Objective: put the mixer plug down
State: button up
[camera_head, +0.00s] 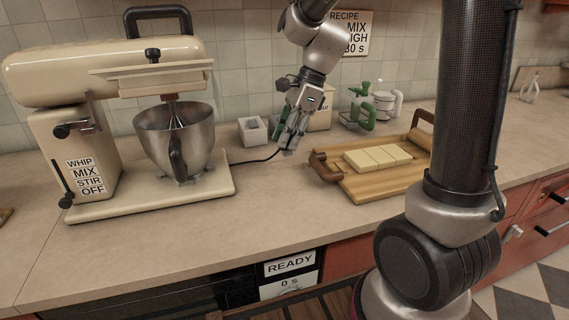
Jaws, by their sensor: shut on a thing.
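The cream stand mixer (75,75) stands on the counter at the left with its steel bowl (180,140). Its black cord (255,161) runs right from the mixer base along the counter and rises to my gripper (288,146). My gripper points down just above the counter, right of the mixer, and is shut on the mixer plug at the cord's end. The plug is mostly hidden by the fingers, and I cannot tell whether it touches the counter.
A small grey-white box (253,131) stands left of my gripper. A wooden tray (365,187) with pale blocks (378,157) lies to the right. A green-handled item (362,108) and white jug (386,101) stand behind it. The counter front between mixer and tray is clear.

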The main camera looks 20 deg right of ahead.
aim_at(289, 155)
jog(key=shift+f, duration=3.5)
jog(key=o, duration=1)
jog(key=shift+f, duration=0.1)
jog(key=shift+o, duration=0.2)
jog(key=v, duration=1.2)
jog(key=s+d+r+n+t+h, duration=0.1)
jog(key=s+d+n+t+h, duration=0.1)
jog(key=s+d+n, duration=0.3)
jog(key=s+d+r+n+t+h, duration=0.2)
jog(key=s+d+n, duration=0.3)
jog(key=s+n, duration=0.8)
jog(key=shift+s+h, duration=0.3)
jog(key=shift+s, duration=0.7)
